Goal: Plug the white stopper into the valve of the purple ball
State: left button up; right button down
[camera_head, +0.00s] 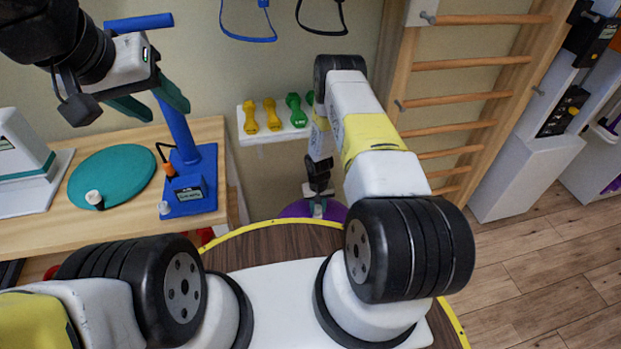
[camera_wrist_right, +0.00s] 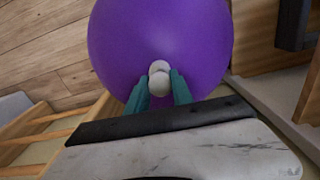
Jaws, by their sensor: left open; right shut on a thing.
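The purple ball (camera_wrist_right: 160,30) fills the top of the right wrist view; in the head view only a part of it (camera_head: 292,211) shows beyond the brown round top. My right gripper (camera_wrist_right: 158,86) is shut on the white stopper (camera_wrist_right: 160,82), which sits between its teal fingertips in front of the ball. A second pale round part (camera_wrist_right: 159,66) shows just beyond the stopper, against the ball; I cannot tell whether it is the valve or whether they touch. My left gripper (camera_head: 150,104) is open and empty, raised above the wooden table.
On the wooden table (camera_head: 140,228) are a teal disc (camera_head: 125,170) with a small white-topped piece (camera_head: 94,198), and a blue pump (camera_head: 190,185). A shelf (camera_head: 275,134) with dumbbells and wooden wall bars (camera_head: 470,62) stand behind. The floor at right is clear.

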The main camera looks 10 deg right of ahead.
jog(key=shift+s+f, duration=0.1)
jog(key=shift+f, duration=0.8)
dwell(0.4)
